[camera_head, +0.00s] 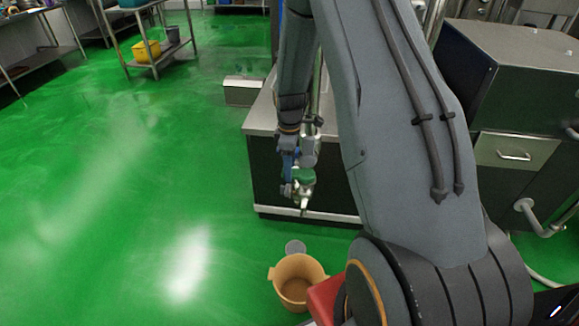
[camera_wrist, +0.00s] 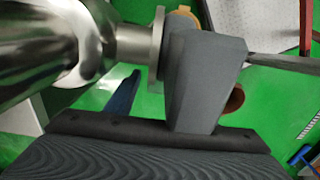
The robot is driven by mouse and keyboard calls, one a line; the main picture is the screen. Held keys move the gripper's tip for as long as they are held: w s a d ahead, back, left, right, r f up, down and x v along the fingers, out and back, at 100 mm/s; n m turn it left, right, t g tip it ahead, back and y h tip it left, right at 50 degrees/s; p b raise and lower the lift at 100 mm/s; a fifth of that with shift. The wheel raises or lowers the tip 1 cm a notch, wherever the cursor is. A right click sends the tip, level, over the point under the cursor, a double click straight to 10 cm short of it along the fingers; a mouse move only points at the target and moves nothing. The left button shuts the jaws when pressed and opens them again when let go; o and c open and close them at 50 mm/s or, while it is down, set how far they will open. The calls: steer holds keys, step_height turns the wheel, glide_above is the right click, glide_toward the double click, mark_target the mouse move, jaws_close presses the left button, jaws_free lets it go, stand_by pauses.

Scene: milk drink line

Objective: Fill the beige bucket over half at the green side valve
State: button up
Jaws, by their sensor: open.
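The beige bucket (camera_head: 279,274) stands upright on the green floor, below and in front of the valve. Its open top faces up and its inside looks tan; I see no clear liquid level. The green side valve (camera_head: 304,175) is on the front of the dark cabinet, with a metal spout pointing down. No stream shows below the spout. My gripper (camera_head: 287,165) is open, close beside the valve at its left. In the wrist view, a grey finger and a dark blue piece are near a shiny metal pipe (camera_wrist: 125,45). Whether a finger touches the valve is hidden.
A red object (camera_head: 326,296) is close at the bucket's right. A small grey round thing (camera_head: 295,247) is just behind the bucket. A dark cabinet (camera_head: 265,180) with a pale top stands behind the valve. The floor at left is clear, up to a rack with a yellow bucket (camera_head: 146,51).

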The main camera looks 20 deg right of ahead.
steer(key=shift+f, duration=0.25)
jaws_close()
steer(key=shift+a, duration=0.1)
